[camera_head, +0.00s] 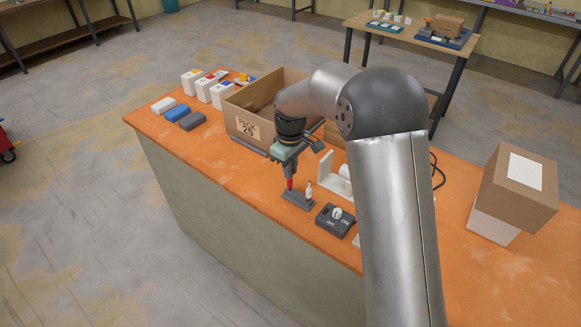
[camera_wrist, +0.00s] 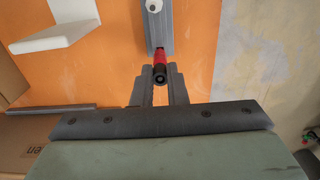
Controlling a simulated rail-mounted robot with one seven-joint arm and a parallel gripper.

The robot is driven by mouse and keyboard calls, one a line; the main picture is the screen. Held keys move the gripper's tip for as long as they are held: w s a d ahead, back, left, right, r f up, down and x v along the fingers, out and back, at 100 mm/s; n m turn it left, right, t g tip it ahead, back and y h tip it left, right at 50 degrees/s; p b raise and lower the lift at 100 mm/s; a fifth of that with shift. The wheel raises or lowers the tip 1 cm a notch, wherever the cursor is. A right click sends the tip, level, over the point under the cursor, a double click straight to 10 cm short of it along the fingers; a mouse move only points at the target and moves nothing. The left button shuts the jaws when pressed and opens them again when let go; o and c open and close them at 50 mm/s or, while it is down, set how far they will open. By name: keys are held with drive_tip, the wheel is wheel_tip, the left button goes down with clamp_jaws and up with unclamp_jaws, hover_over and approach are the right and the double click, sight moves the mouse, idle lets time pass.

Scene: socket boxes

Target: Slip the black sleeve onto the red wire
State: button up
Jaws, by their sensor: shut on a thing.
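The red wire (camera_head: 290,184) stands upright at the left end of a small grey holder (camera_head: 300,202) on the orange bench. In the wrist view the red wire (camera_wrist: 161,57) shows just beyond the black sleeve (camera_wrist: 160,75). My gripper (camera_head: 290,174) points down over the wire, and its fingers (camera_wrist: 160,88) are shut on the black sleeve. The sleeve is in line with the wire and meets or overlaps its top. I cannot tell how far it is around the wire. A white-tipped piece (camera_head: 309,190) stands on the holder beside the red wire.
A grey ON/OFF switch box (camera_head: 335,220) and a white bracket (camera_head: 334,172) stand to the right of the holder. A cardboard box (camera_head: 246,128) is behind my gripper. The bench in front of the holder is clear.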

drive_tip(key=o, duration=1.2)
wheel_tip(320, 180, up, 8)
drive_tip(key=p, duration=0.4)
drive_tip(key=shift+f+p, duration=0.25)
drive_tip(key=shift+p, duration=0.15)
